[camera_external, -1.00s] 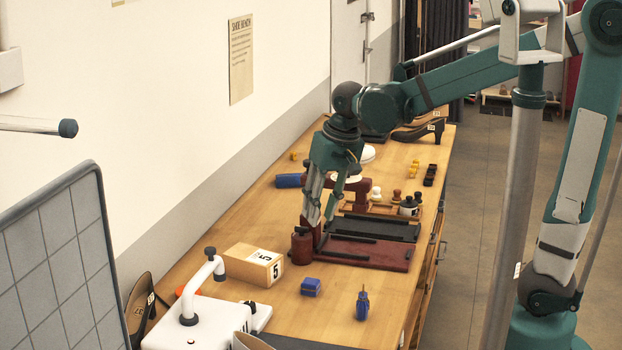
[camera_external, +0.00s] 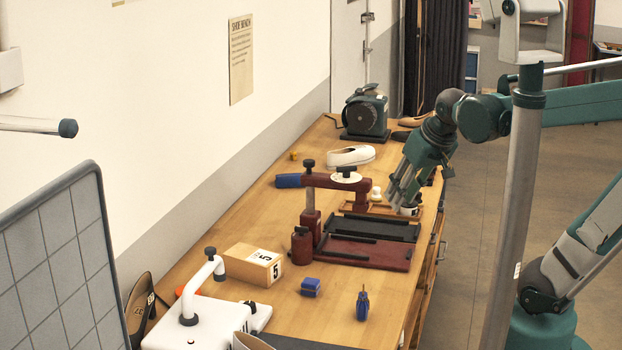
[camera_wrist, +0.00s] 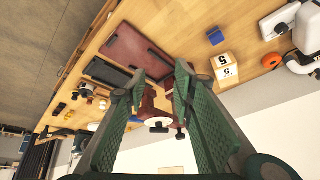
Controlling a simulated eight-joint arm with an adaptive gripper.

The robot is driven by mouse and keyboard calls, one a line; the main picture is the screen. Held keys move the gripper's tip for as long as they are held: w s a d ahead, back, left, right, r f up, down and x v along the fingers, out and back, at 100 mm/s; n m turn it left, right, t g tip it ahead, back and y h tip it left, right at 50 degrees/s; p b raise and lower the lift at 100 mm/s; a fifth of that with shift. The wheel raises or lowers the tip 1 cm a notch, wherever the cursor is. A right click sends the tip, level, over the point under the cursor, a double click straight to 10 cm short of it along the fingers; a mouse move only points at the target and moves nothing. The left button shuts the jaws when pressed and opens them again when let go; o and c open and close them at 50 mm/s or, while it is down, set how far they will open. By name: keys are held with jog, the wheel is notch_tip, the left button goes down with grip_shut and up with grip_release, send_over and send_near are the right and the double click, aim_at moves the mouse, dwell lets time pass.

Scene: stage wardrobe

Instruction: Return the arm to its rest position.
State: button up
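My gripper (camera_external: 403,200) is above the right edge of the wooden bench in the outside view, fingers pointing down and slightly left. In the wrist view my gripper (camera_wrist: 160,73) shows two green fingers with a clear gap between the tips and nothing held. Through the gap shows a dark red press (camera_wrist: 150,103), apart from the fingers. In the outside view this press (camera_external: 337,186) stands left of my gripper, with a blue handle and white pad. My upper arm link reaches right, past the grey post.
The bench (camera_external: 335,292) carries a dark red board (camera_external: 365,253), a numbered wooden box (camera_external: 254,264), a blue block (camera_external: 311,287), a white shoe (camera_external: 351,156) and a dark green machine (camera_external: 365,115). A grey post (camera_external: 515,200) stands close to my arm. The floor right of the bench is open.

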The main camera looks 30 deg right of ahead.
jog(key=s+d+f+t+h, duration=0.1)
jog(key=s+d, duration=0.4)
jog(key=d, duration=0.2)
jog(key=shift+d+f+t, duration=0.2)
jog(key=shift+t, duration=0.1)
jog(key=shift+c, duration=0.4)
dwell(2.8)
